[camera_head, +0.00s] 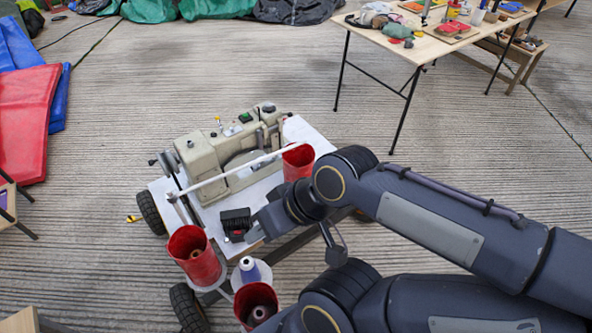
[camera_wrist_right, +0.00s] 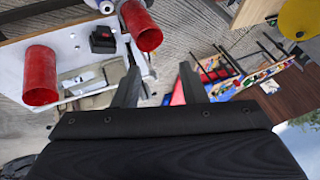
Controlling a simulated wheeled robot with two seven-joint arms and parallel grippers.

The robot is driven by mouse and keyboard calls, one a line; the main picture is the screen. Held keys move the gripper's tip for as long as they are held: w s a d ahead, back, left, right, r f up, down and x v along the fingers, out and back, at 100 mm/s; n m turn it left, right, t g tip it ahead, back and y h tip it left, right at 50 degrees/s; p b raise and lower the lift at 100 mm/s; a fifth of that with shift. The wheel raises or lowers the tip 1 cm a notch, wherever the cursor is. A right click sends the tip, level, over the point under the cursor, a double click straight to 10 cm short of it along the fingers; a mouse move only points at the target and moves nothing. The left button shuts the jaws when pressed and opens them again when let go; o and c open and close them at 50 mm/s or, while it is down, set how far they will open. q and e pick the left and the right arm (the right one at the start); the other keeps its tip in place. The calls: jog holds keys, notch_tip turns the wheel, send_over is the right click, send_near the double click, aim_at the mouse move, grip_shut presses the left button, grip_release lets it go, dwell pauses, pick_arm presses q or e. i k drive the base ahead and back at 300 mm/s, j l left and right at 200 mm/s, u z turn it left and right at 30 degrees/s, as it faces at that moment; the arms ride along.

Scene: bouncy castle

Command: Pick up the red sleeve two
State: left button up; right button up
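Three red sleeves stand on the sewing cart. One is at the right end of the white board (camera_head: 298,163); it also shows in the wrist view (camera_wrist_right: 40,76). One is at the left front (camera_head: 196,262), also in the wrist view (camera_wrist_right: 144,30). The third is at the front (camera_head: 257,298), partly behind my arm. I cannot tell which is number two. My right gripper (camera_head: 256,230) is over the cart near a small black box (camera_head: 236,219). In the right wrist view its fingers (camera_wrist_right: 159,68) are apart with nothing between them. My left gripper is out of view.
A cream sewing machine (camera_head: 205,155) and a pale bar stand on the wheeled cart. A cluttered table (camera_head: 440,48) is at the back right. Red mats (camera_head: 25,115) lie at the left. Floor around is mostly clear.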

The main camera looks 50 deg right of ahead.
aim_at(298, 164)
jog(key=z, duration=1.6)
jog(key=i+l+u, duration=0.15)
jog(key=u, duration=0.25)
jog(key=i+l+u, duration=0.15)
jog(key=u, duration=0.3)
jog(key=i+l+u, duration=0.1)
jog(key=l, duration=0.3)
jog(key=i+l, duration=0.25)
jog(key=l, duration=0.15)
jog(key=i+l+u, duration=0.15)
jog(key=l, duration=0.2)
jog(key=i+l, duration=0.1)
jog(key=l, duration=0.35)
jog(key=i+l+u, duration=0.15)
jog(key=l, duration=0.25)
